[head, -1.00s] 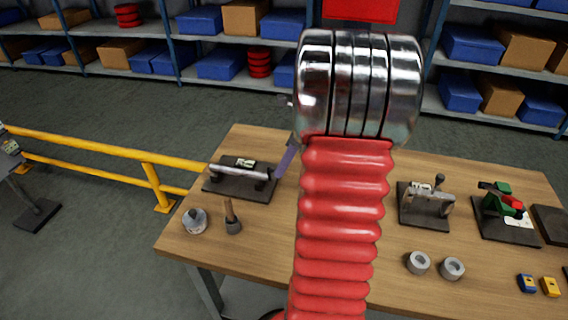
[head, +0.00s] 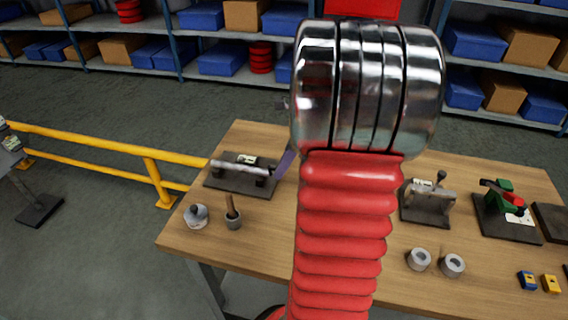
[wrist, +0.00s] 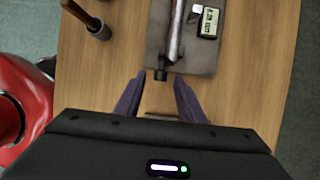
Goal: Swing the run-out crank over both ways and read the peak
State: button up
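The run-out fixture is a dark base plate (head: 225,183) with a pale shaft (head: 238,168) lying across supports, at the left end of the bench. A small display (wrist: 208,22) stands beside the shaft; its digits are too small to read surely. In the wrist view the shaft (wrist: 177,30) runs down to a dark end piece (wrist: 160,75) at the plate's near edge; I cannot tell whether this is the crank. My gripper (wrist: 160,95) has its two purple fingers apart, one each side below that end piece, with nothing between them. In the head view a purple finger (head: 284,162) shows at the shaft's right end.
Other fixtures, grey rings (head: 419,259) and small blue and yellow blocks (head: 528,281) occupy the right side. A yellow rail (head: 100,145) runs left of the bench.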

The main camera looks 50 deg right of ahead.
jog(key=shift+r, duration=0.1)
jog(key=v, duration=1.3)
jog(key=shift+r, duration=0.25)
jog(key=w+a+n+h, duration=0.2)
jog(key=w+a+n, duration=0.1)
jog(key=a+n, duration=1.4)
jog(key=s+a+n, duration=0.2)
jog(key=a+n, duration=0.2)
jog(key=a, duration=0.2)
jog(key=s+a+f+n+t, duration=0.1)
jog(key=s+a+n, duration=0.1)
jog(key=a+n, duration=0.3)
jog(key=s+a+f+n, duration=0.1)
jog(key=s+a+n, duration=0.1)
jog(key=a+n, duration=0.2)
jog(key=shift+s+a+f+n+t+h, duration=0.1)
jog(key=shift+s+a+n+t+h, duration=0.1)
jog(key=shift+a, duration=0.65)
jog(key=shift+s+a+f+n+t+h, duration=0.1)
jog(key=shift+a+t, duration=0.1)
jog(key=shift+a, duration=0.65)
jog(key=shift+c, duration=0.6)
